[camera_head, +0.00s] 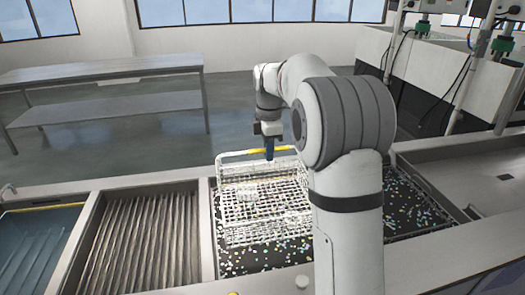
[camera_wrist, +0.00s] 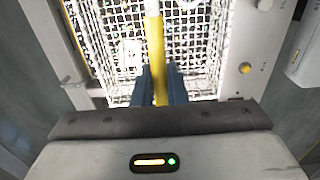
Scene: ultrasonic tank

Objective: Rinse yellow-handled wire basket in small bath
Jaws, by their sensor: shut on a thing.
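The white wire basket (camera_head: 237,195) is upright, with its yellow handle (camera_head: 284,149) on top. It is in or just above the dark compartment with coloured specks; I cannot tell whether its bottom touches. My gripper (camera_head: 269,153) points down at the handle from above. In the wrist view, the blue fingers of my gripper (camera_wrist: 160,85) are shut on the yellow handle (camera_wrist: 155,45), one on each side. The basket's mesh (camera_wrist: 110,25) fills the space beyond them. A bath with bluish liquid (camera_head: 35,245) is at the far left of the head view.
A ribbed metal drainboard (camera_head: 140,240) lies between the bluish bath and the speckled compartment (camera_head: 245,262). Raised metal rims separate them. My arm hides part of the speckled compartment. A bare metal sink surface (camera_head: 480,190) is at right. A steel table (camera_head: 100,75) stands behind.

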